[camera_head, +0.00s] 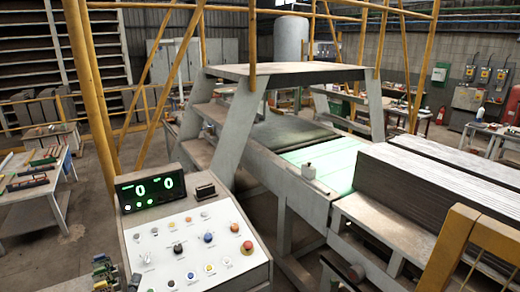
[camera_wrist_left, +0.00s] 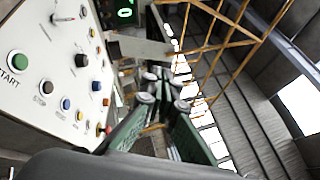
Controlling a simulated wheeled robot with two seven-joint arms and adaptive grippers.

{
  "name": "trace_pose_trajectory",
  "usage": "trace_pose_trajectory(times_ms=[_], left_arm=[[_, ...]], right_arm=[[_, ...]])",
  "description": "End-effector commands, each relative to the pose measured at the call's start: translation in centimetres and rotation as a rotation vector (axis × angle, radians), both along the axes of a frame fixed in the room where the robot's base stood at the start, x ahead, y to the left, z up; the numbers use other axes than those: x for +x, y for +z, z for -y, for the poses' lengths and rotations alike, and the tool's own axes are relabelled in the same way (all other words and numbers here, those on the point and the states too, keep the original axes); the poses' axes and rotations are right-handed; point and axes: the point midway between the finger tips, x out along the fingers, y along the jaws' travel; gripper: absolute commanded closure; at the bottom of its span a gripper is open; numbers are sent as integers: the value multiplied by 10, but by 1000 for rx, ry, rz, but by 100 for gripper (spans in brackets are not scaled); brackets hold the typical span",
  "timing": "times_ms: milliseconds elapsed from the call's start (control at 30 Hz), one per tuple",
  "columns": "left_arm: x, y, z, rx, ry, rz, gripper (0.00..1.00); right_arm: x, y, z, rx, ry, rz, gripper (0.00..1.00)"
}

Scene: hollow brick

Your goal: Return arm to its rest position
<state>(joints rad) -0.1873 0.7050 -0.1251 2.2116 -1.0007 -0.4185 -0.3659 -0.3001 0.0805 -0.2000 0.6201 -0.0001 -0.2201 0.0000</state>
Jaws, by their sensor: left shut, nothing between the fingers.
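My left gripper (camera_head: 105,272) shows small at the bottom left of the head view, beside the left edge of the sloped control panel (camera_head: 218,238). In the left wrist view its green fingers with grey joints (camera_wrist_left: 163,92) are drawn together and hold nothing. The panel's button face (camera_wrist_left: 60,75) lies to the left of the fingers there, seen tilted. A gap shows between the fingers and the buttons. My left arm is mostly out of the head view. My right gripper is in neither view.
A digital display (camera_head: 150,192) reading 0 and 0 stands on the panel's back edge. A red mushroom button (camera_head: 247,245) and a green START button (camera_wrist_left: 18,62) are on the panel. Yellow frame posts (camera_head: 92,85) rise behind. A conveyor machine (camera_head: 315,190) stands to the right.

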Motion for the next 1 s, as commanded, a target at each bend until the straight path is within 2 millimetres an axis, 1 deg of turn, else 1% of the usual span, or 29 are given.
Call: trace_pose_trajectory(times_ms=[33, 67, 100, 133, 167, 200, 233, 267, 300, 333, 367, 400, 500, 600, 700, 800, 1000], left_arm=[[-10, -24, -28, -193, 79, -55, 100], [-15, -40, -43, -294, 125, -87, 100], [-24, -61, -60, -421, 182, -128, 100], [-31, -79, -71, -510, 227, -160, 100], [-39, -97, -81, -595, 270, -192, 100], [-51, -121, -91, -704, 326, -236, 100], [-60, -140, -96, -780, 368, -270, 100], [-71, -159, -100, -856, 410, -303, 100], [-85, -184, -104, -951, 466, -350, 100], [-97, -203, -104, -1021, 506, -385, 100], [-109, -221, -103, -1088, 547, -421, 100], [-126, -244, -100, -1171, 600, -469, 100], [-163, -289, -86, -1339, 711, -575, 100], [-193, -319, -69, -1458, 794, -661, 100], [-219, -341, -51, -1551, 866, -738, 100], [-243, -358, -32, -1629, 926, -809, 100], [-286, -381, 6, -1761, 1033, -944, 100]], right_arm=[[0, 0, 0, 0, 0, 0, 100], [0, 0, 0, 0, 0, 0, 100], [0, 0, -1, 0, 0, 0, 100], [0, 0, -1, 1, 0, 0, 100], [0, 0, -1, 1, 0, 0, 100], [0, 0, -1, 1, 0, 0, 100], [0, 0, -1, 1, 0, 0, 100], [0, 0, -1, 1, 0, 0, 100], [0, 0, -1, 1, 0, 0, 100], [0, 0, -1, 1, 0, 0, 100], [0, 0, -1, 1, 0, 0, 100], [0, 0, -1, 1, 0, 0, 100], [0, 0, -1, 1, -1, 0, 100], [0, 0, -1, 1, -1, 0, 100], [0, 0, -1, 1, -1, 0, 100], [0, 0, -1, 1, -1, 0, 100], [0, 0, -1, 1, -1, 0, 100]])
